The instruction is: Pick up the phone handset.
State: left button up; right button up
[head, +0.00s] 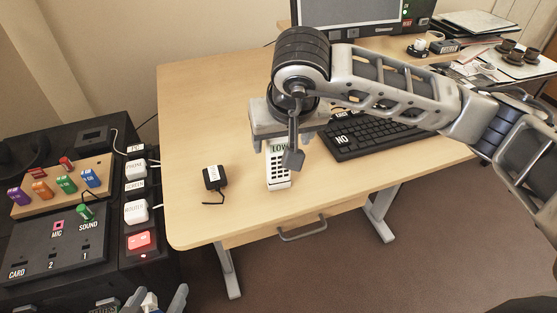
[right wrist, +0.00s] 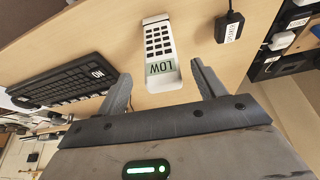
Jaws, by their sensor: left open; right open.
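The phone handset (head: 279,178) is white with dark keys and a screen reading LOW. It lies on the desk near its front edge, partly hidden by my right gripper in the head view. It also shows in the right wrist view (right wrist: 158,42), screen end toward me. My right gripper (head: 275,150) is open above the handset's screen end. In the right wrist view its fingers (right wrist: 160,78) stand apart on either side of that end, with nothing held between them. My left gripper (head: 158,300) is open and empty at the bottom edge of the head view.
A black adapter with a cord (head: 213,178) lies left of the handset. A black keyboard (head: 375,135) lies to the right, with a monitor (head: 345,15) behind. A dark console with coloured plugs (head: 60,220) stands left of the desk.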

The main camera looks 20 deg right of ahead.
aim_at(278, 147)
jog(key=x, duration=0.5)
jog(key=shift+w+a, duration=0.1)
jog(key=shift+w, duration=0.15)
jog(key=c, duration=1)
jog(key=shift+r, duration=0.1)
